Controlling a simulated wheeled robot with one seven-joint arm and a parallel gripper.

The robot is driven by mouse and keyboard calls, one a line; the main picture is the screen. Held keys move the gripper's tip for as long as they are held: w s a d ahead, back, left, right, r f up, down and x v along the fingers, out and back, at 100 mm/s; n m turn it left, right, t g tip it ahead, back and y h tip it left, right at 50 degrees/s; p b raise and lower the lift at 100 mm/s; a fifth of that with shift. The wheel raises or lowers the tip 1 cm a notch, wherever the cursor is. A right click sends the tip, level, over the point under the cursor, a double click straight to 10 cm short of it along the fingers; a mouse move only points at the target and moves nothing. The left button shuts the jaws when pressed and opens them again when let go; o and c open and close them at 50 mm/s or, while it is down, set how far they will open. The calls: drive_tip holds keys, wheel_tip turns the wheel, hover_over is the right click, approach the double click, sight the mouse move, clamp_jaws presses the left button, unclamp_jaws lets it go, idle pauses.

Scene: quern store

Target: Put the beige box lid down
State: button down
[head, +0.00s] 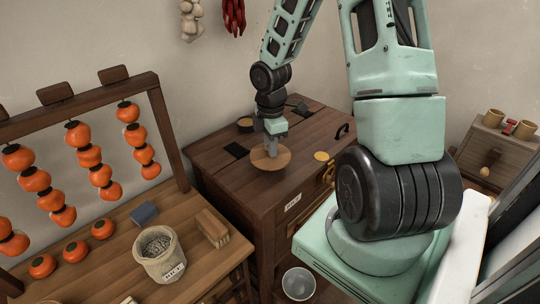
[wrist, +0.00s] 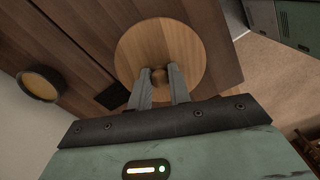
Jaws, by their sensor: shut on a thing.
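The beige box lid (head: 270,160) is a round wooden disc with a small knob. It shows in the wrist view (wrist: 160,35) with the knob between my fingers. My gripper (head: 271,150) is shut on that knob from above; its fingers also show in the wrist view (wrist: 160,78). The lid is level, over the top of the dark wooden chest (head: 205,156). I cannot tell whether it touches the chest top or hangs just above it.
A small round dark-rimmed container (head: 245,124) stands at the chest's back left. A yellow disc (head: 321,156) lies on its right side. The left bench holds a pot (head: 158,254), a brush (head: 213,228), a blue block (head: 144,213) and a rack of orange fruit (head: 90,156).

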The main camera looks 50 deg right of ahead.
drive_tip(key=shift+f, duration=1.75)
drive_tip(key=shift+f, duration=0.1)
drive_tip(key=c, duration=1.3)
unclamp_jaws()
